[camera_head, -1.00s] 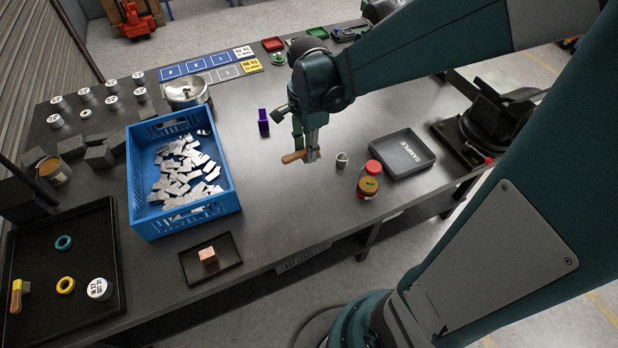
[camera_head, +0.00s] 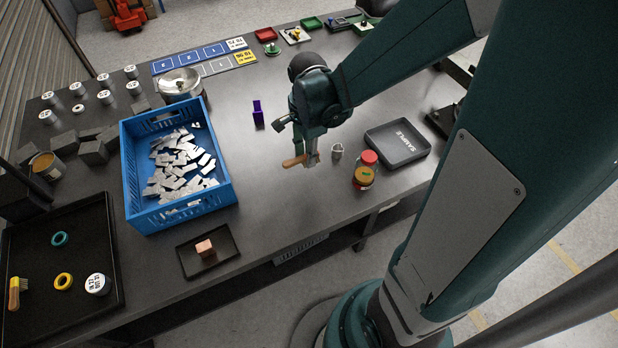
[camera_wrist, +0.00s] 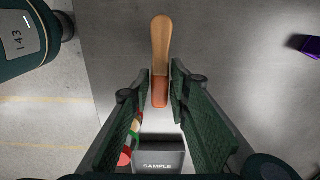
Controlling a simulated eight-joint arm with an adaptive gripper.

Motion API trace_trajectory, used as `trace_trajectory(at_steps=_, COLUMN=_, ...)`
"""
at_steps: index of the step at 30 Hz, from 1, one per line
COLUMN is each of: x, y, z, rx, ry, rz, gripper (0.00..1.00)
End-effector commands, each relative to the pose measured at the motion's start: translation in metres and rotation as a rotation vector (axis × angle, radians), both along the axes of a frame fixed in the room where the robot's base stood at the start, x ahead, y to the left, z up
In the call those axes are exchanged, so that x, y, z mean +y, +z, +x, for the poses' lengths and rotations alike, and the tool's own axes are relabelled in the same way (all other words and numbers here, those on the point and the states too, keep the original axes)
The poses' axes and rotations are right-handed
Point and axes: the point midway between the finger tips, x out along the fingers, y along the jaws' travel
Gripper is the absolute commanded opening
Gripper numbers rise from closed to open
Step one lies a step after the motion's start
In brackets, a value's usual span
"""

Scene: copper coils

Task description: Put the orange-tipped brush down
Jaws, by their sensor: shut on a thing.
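My gripper (camera_head: 311,160) hangs over the middle of the grey bench, shut on a brush. The brush's wooden handle (camera_head: 294,161) sticks out to the left in the head view. In the wrist view, the light wooden handle (camera_wrist: 161,42) points to the top and an orange-red section (camera_wrist: 160,91) lies between the fingers (camera_wrist: 160,74). The rest of the brush is hidden. I cannot tell whether the brush touches the bench. A second brush, with a yellow band (camera_head: 14,284), lies in the black tray (camera_head: 85,325) at far left.
A small metal cup (camera_head: 337,151), a red-lidded jar (camera_head: 364,178) and the grey SAMPLE tray (camera_head: 424,151) stand right of my gripper. A purple object (camera_head: 258,113) stands at the left behind it. The blue crate (camera_head: 200,207) is further left, with clear bench between.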

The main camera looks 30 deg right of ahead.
Motion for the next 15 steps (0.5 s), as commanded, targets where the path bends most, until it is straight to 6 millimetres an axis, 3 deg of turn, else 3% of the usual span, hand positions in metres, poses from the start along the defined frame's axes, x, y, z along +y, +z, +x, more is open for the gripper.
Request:
trace_trajectory(at_steps=10, x=0.000, y=-0.001, z=0.000, rx=0.000, ry=0.000, rz=0.000, gripper=0.06)
trace_trajectory(at_steps=15, x=0.000, y=-0.011, z=0.000, rx=0.000, ry=0.000, rz=0.000, gripper=0.06)
